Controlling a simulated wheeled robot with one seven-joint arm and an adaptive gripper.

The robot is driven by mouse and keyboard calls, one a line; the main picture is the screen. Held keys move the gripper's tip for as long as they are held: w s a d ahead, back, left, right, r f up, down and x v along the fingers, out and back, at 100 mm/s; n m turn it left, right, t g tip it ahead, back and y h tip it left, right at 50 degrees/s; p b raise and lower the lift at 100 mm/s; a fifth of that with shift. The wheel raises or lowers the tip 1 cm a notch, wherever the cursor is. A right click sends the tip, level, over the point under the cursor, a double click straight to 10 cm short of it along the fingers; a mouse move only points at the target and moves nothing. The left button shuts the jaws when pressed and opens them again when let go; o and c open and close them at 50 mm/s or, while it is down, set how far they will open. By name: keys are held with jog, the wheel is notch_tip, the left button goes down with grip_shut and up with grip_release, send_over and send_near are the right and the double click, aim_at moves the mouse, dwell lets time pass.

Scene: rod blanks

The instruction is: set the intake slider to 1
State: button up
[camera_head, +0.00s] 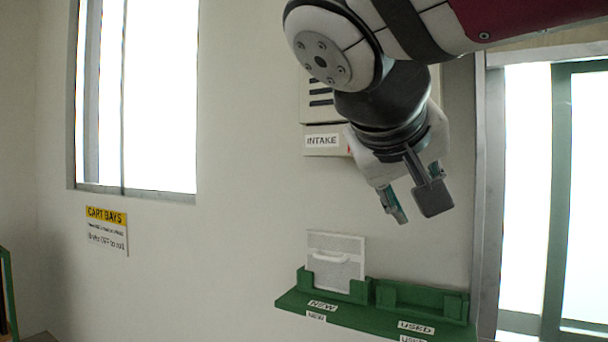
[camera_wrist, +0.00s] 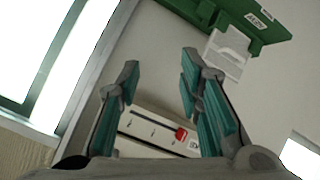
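The intake panel (camera_head: 312,118) is a pale box on the wall, partly hidden behind my arm. Its INTAKE label (camera_head: 321,141) is below dark slots. In the wrist view, the slider's red knob (camera_wrist: 181,134) sits at the label end of a dark slot on the panel face (camera_wrist: 150,122). Scale marks run along the slot, too small to read. My gripper (camera_head: 416,206) is open and empty, in front of the wall, right of and below the label. In the wrist view, its fingers (camera_wrist: 160,68) are spread, with the panel and knob seen between them.
A green rack (camera_head: 420,303) with NEW and USED labels is on the wall below my gripper. A white panel with a handle (camera_head: 337,262) stands in its NEW slot. A window frame (camera_head: 488,200) is close on the right.

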jog(key=w+a+r+m+t+h+b, duration=0.3)
jog(key=w+a+r+m+t+b, duration=0.4)
jog(key=w+a+b, duration=0.5)
jog(key=w+d+r+n+g+b, duration=0.1)
jog(key=w+d, duration=0.7)
jog(key=w, duration=0.2)
jog(key=shift+w+d, duration=0.2)
jog(key=shift+w, duration=0.2)
grip_shut()
